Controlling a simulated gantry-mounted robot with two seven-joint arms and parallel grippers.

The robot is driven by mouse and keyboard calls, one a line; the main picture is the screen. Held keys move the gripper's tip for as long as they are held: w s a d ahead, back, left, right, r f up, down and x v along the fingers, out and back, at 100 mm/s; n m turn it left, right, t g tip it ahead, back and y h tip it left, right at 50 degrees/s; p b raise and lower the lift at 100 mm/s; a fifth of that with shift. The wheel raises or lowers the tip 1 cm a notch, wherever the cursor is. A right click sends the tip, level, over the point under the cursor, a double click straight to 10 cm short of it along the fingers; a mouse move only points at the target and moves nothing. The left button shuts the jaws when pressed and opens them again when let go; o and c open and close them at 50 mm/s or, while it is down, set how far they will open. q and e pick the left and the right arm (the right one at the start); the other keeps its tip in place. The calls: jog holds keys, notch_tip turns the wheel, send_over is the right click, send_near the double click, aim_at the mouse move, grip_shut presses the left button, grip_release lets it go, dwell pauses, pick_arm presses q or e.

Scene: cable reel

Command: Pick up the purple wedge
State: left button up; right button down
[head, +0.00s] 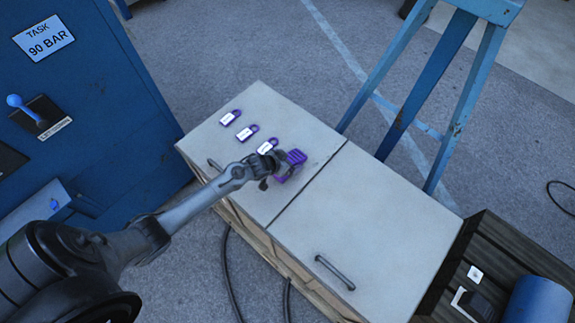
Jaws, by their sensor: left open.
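A purple wedge (296,157) with a ridged top lies on the left part of the pale cabinet top (330,154). My left gripper (279,173) is at the wedge's near left side and hides part of it. Its jaws are open, and I cannot tell whether they touch the wedge. My right gripper is not in view.
Three purple padlock-shaped tags with white labels (230,117) lie in a row behind and left of the wedge. A blue panel (95,85) stands at the left and a blue trestle (428,95) behind. A dark crate (490,262) stands at the right. The cabinet's right half is clear.

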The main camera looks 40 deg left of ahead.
pick_arm(q)
jog(key=shift+r, duration=0.1)
jog(key=c, duration=1.5)
